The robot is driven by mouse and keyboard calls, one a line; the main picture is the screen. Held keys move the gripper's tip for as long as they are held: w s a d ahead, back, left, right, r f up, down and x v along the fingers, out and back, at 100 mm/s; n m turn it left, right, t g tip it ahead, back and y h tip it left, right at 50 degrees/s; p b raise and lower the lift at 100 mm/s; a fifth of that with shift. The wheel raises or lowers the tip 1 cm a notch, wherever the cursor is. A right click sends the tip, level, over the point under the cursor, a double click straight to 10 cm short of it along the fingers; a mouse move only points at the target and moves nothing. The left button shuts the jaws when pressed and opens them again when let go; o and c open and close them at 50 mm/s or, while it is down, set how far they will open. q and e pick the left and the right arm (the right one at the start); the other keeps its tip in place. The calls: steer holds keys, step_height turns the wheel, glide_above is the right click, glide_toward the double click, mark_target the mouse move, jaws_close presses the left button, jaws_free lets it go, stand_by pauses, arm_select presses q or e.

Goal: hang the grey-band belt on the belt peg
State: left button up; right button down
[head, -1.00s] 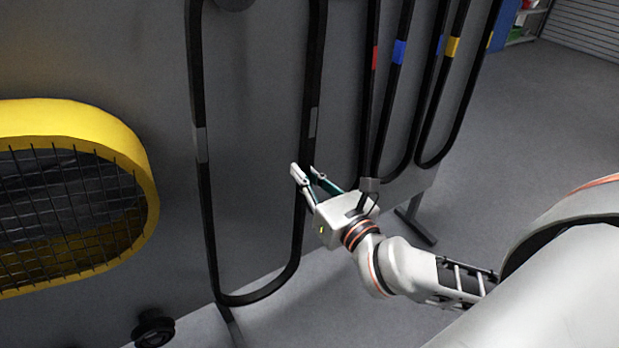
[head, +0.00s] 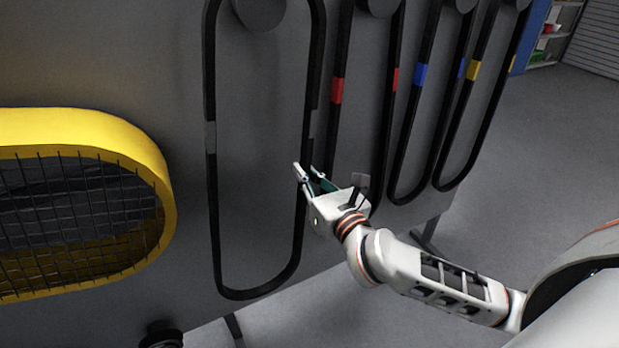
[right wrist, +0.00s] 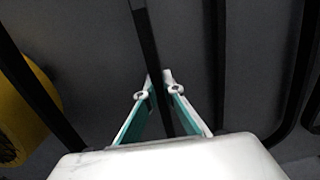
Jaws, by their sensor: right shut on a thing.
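The grey-band belt, a long black loop (head: 214,225) with grey bands on both strands, hangs in front of the dark grey panel at centre left in the head view. Its top is cut off by the frame edge. A dark round peg end (head: 261,10) shows between its two strands near the top; whether the belt rests on it I cannot tell. My right gripper (head: 306,170) is shut on the belt's right strand, below the grey band. In the right wrist view the strand (right wrist: 146,40) runs between the fingertips (right wrist: 158,92). My left gripper is not in view.
Belts with red (head: 337,91), blue (head: 422,75) and yellow (head: 474,70) bands hang close by on the right. A yellow-rimmed mesh guard (head: 165,190) stands at the left. A dark knob (head: 161,335) is below it. Open floor (head: 530,170) lies right.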

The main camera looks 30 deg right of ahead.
mark_target(287, 153)
steer(key=shift+w+a+b, duration=0.1)
steer(key=shift+w+b, duration=0.45)
steer(key=shift+w, duration=2.55)
steer(key=shift+w+f+b, duration=0.1)
steer(key=shift+w+b, duration=0.2)
steer(key=shift+w, duration=0.85)
steer(key=shift+s+f+b, duration=0.1)
steer(key=shift+f+b, duration=0.25)
steer(key=shift+f, duration=0.25)
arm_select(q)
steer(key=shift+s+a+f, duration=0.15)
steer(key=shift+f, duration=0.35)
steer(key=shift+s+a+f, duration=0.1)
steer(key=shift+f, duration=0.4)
arm_select(e)
steer(key=shift+f, duration=0.2)
steer(key=shift+f, duration=0.1)
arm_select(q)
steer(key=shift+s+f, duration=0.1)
arm_select(e)
steer(key=shift+w+d+r, duration=0.2)
steer(key=shift+d+r, duration=0.05)
steer(key=shift+r, duration=0.05)
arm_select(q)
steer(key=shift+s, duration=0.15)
arm_select(e)
steer(key=shift+f, duration=0.25)
